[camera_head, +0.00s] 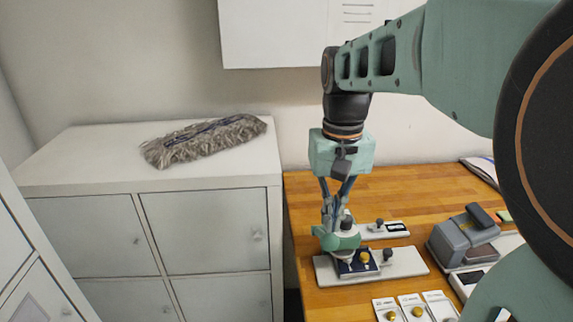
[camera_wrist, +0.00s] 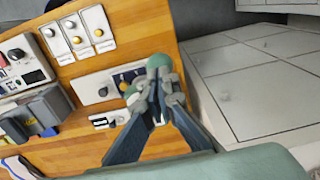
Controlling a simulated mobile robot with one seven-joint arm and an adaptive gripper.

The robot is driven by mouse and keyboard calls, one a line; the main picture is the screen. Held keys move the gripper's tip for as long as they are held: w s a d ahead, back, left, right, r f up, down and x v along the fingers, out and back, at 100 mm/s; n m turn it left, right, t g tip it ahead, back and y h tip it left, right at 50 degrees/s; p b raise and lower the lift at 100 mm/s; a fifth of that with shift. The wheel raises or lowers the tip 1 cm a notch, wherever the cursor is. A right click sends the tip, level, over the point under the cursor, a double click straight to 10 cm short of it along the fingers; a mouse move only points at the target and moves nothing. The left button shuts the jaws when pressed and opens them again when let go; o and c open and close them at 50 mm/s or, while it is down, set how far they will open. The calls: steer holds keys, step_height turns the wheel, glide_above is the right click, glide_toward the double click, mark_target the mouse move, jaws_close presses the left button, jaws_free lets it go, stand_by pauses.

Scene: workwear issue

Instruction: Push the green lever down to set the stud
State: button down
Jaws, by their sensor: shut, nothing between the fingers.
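The green lever (camera_head: 342,241) is part of a small press on a pale base plate (camera_head: 405,264) on the wooden table. In the wrist view the lever's rounded green end (camera_wrist: 158,61) shows just beyond my fingertips. A dark blue patch with a gold stud (camera_head: 365,257) lies at the press, partly under the green part. My gripper (camera_head: 335,207) is shut and empty, pointing down directly above the lever. In the wrist view my gripper (camera_wrist: 159,92) covers part of the press, and I cannot tell whether the fingertips touch the lever.
A second plate with a dark knob (camera_head: 382,231) lies behind the press. A grey device (camera_head: 465,238) stands to the right. Several cards with studs (camera_head: 417,308) lie in front. A white cabinet (camera_head: 205,230) with a fluffy mop head (camera_head: 205,140) on top stands at left.

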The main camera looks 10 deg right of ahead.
steer(key=shift+f+b, duration=0.6)
steer(key=shift+f, duration=0.3)
